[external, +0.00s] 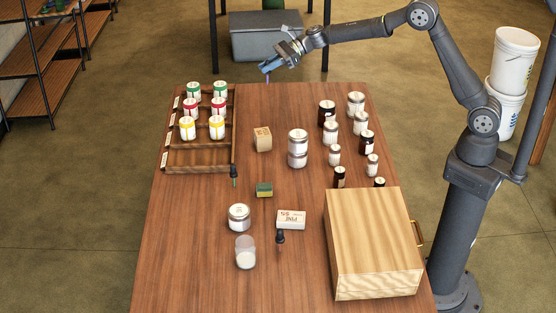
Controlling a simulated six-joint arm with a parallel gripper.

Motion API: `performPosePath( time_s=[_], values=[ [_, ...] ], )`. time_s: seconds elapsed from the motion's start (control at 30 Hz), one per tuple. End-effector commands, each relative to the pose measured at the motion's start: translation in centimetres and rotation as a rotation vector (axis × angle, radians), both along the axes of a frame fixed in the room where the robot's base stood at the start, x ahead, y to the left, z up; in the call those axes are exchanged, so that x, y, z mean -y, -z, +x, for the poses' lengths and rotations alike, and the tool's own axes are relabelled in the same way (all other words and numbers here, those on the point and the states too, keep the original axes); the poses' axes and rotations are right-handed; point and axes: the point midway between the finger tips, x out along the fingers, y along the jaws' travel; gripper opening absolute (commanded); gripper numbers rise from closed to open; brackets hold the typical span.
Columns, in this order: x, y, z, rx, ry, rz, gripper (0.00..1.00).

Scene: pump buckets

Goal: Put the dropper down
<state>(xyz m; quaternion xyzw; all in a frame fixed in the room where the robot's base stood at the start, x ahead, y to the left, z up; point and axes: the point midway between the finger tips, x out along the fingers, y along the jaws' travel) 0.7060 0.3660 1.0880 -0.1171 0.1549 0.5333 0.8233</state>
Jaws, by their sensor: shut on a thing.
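My gripper (268,68) is above the far edge of the table, tilted, and shut on a dropper (296,75). Only a thin, purplish bit of the held dropper shows below the gripper; the rest is hidden or too small to make out. A dark dropper with a green tip (234,176) is at the front right corner of the wooden rack. Another dark dropper (280,238) is in front of the small white box, apart from my gripper.
The wooden rack (198,168) holds green, red and yellow jars; its front row is empty. Several jars and bottles (331,132) stand at right, behind a wooden box (372,240). A glass (245,254) stands at front. Bare tabletop (275,102) lies near the far edge.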

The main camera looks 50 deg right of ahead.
Motion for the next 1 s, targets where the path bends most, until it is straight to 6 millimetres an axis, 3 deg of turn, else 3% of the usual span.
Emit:
performPosePath(
  time_s=[0.1, 0.3, 0.57, 0.73, 1.0],
  values=[
    [2.8, 0.1, -0.8, -0.009, -0.095, 0.000, 0.00],
    [5.9, 0.1, -2.3, -0.024, -0.214, 0.004, 0.00],
    [5.7, 4.6, -2.5, -0.027, -0.222, 0.004, 0.00],
    [3.7, 6.4, -2.6, -0.028, -0.224, 0.004, 0.00],
    [-2.5, 10.1, -2.7, -0.028, -0.223, 0.005, 0.00]
  ],
)
